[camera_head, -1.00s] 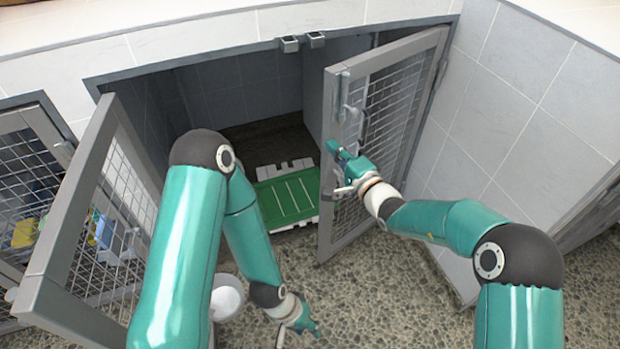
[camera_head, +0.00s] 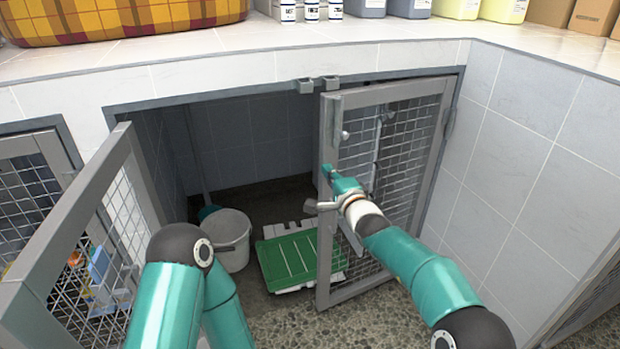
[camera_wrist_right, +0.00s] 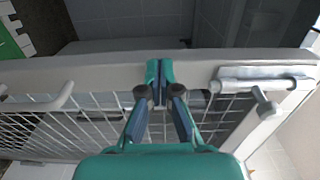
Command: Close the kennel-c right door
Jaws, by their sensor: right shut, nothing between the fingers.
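The right door (camera_head: 400,150) of the kennel is a grey frame with wire mesh, hinged on the right, and stands partly open. My right gripper (camera_head: 328,170) is shut and empty at the free-edge post of this door. In the right wrist view my right gripper (camera_wrist_right: 160,68) overlaps the door frame (camera_wrist_right: 100,72); whether it touches cannot be told. A bolt latch (camera_wrist_right: 262,82) and a handle (camera_wrist_right: 40,103) are on the door there. The left door (camera_head: 90,215) stands wide open. My left arm is at the bottom, and its gripper is out of view.
Inside the kennel are a grey bucket (camera_head: 230,240) and a green slatted board (camera_head: 290,258). A counter (camera_head: 400,32) with a plaid item (camera_head: 120,20) and bottles runs above. A tiled wall stands to the right.

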